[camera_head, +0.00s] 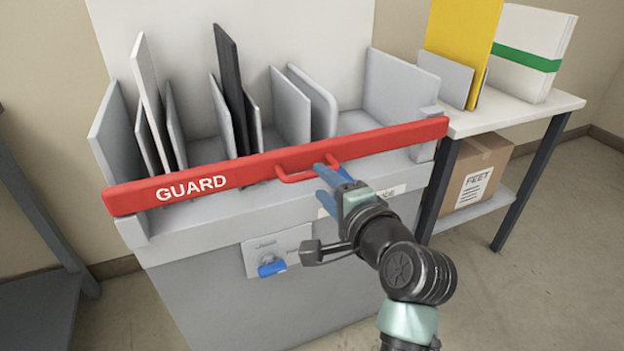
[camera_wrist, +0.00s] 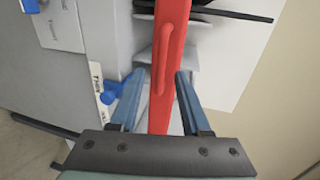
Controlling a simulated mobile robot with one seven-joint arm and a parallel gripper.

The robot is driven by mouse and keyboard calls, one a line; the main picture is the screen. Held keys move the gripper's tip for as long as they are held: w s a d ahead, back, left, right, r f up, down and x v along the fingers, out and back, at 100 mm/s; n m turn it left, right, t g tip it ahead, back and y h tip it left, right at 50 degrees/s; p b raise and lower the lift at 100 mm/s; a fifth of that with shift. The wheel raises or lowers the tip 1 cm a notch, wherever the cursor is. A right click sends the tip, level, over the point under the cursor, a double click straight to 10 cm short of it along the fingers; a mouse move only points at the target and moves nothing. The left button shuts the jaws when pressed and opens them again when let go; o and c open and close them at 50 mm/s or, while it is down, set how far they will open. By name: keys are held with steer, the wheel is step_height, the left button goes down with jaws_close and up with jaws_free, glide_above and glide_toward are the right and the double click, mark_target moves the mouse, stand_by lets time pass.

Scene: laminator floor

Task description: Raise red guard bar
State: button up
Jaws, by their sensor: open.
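The red guard bar (camera_head: 240,174), lettered GUARD, spans the front of the grey machine (camera_head: 220,232) at the height of its slotted top. A red loop handle (camera_head: 296,174) stands out from the bar's front near its middle. My gripper (camera_head: 328,178) is at the right end of this handle, with its blue fingers pointing toward the bar. In the wrist view the two blue fingers (camera_wrist: 157,95) are apart, with the bar (camera_wrist: 170,60) and its handle (camera_wrist: 158,75) running between them. I cannot tell whether either finger touches the bar.
Upright white, grey and black boards (camera_head: 230,90) stand in slots behind the bar. A blue knob (camera_head: 271,267) sits on the front panel below. To the right, a side table (camera_head: 520,112) holds a yellow board (camera_head: 462,40) and white stack, with a cardboard box (camera_head: 478,168) underneath.

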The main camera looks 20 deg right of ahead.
mark_target(314, 176)
steer(key=shift+b+x, duration=0.6)
steer(key=shift+x, duration=2)
jaws_close()
